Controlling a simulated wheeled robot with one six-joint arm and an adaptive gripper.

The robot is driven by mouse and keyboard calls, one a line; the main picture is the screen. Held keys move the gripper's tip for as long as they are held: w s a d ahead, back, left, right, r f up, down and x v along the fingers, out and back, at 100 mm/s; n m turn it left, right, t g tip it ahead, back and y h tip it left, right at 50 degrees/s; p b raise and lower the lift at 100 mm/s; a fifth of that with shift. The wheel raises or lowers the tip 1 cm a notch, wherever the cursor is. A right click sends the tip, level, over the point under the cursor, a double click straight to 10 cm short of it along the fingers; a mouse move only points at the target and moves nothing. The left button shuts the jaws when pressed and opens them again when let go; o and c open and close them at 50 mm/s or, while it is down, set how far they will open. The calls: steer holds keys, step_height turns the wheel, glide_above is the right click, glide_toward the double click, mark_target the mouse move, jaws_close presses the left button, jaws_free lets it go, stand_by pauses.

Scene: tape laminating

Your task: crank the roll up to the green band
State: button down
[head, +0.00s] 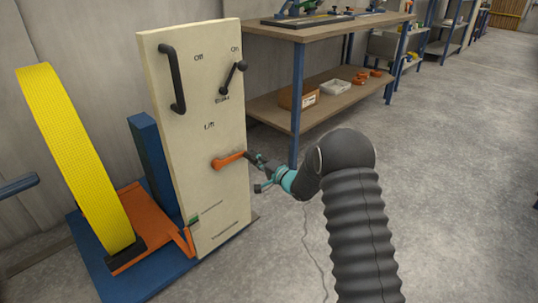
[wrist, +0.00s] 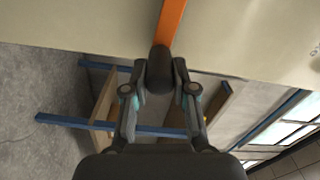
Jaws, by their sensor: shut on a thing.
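The yellow roll (head: 72,150) stands upright on an orange cradle (head: 135,250) at the left of a cream panel (head: 205,110). An orange crank arm (head: 228,160) sticks out to the right from the panel below a small label that seems to read Lift. My gripper (head: 258,164) is shut on the crank's dark handle; in the wrist view the handle (wrist: 159,70) sits between the fingers, with the orange arm (wrist: 172,22) above it. A small green band (head: 194,221) is at the panel's lower left edge. An orange end of the cradle (head: 187,243) shows just below it.
The panel also bears a long black handle (head: 172,78) and a black brake lever (head: 233,78) near the On label. A blue base (head: 150,283) lies under the cradle. A wooden workbench (head: 320,32) with a lower shelf stands behind. The floor at right is clear.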

steer(key=shift+s+a+f, duration=0.35)
steer(key=shift+a+f, duration=0.05)
steer(key=shift+f, duration=0.2)
steer(key=c, duration=1.2)
jaws_free()
steer(key=shift+o, duration=1.4)
steer(key=shift+a+g, duration=0.3)
steer(key=shift+w+d+r, duration=0.15)
steer(key=shift+d+r, duration=0.1)
steer(key=shift+d, duration=0.25)
steer(key=shift+s+d, duration=0.2)
steer(key=shift+d, duration=0.15)
steer(key=v, duration=1.1)
steer(key=shift+s+f, duration=0.15)
steer(key=shift+f, duration=0.05)
steer(key=shift+a, duration=0.1)
